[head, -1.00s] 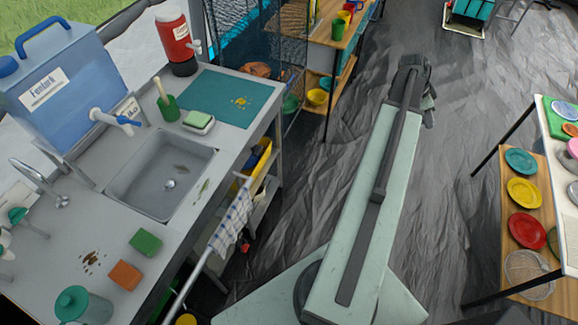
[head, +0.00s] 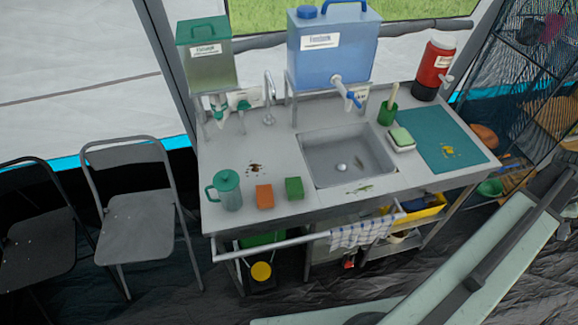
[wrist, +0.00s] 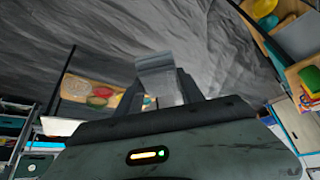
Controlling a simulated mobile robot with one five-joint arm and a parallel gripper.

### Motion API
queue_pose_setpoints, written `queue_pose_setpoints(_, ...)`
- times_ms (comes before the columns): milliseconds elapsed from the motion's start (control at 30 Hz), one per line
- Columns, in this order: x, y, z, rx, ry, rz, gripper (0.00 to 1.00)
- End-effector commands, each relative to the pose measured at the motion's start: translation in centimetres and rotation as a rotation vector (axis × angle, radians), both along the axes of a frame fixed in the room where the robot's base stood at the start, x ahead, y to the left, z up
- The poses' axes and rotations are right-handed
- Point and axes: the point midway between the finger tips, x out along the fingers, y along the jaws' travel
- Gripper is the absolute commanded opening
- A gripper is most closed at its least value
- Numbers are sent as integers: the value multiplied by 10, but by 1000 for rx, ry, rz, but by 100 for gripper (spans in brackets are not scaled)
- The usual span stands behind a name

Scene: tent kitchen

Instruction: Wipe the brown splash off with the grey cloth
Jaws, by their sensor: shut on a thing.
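The brown splash (head: 256,169) is a small patch of dark spots on the grey sink counter (head: 300,208), left of the basin in the head view. In the wrist view my gripper (wrist: 162,88) is shut on a grey, folded piece that looks like the grey cloth (wrist: 155,65); it sticks out beyond the fingers. The floor shows behind it. In the head view my arm reaches out at the right edge, so the gripper and cloth are outside that picture, well away from the splash.
A front rail (head: 275,243) holds a checked towel (head: 350,234). Yellow spots (head: 448,151) and a green smear (head: 360,189) also show. Folding chairs (head: 142,210) stand left.

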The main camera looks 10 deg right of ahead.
Motion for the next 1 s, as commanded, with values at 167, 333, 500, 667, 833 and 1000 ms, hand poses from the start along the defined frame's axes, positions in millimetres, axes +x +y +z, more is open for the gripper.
queue_pose_setpoints(167, -2, -1, 0, 0, 0, -2, 12)
queue_pose_setpoints(333, -2, -1, 0, 0, 0, -4, 12)
queue_pose_setpoints(500, 0, 14, -1, 6, -4, -48, 12)
queue_pose_setpoints(667, 5, 65, -3, 14, -10, -229, 12)
queue_pose_setpoints(833, 6, 109, -3, 4, -2, -410, 12)
queue_pose_setpoints(1000, 7, 115, -2, 0, 1, -444, 12)
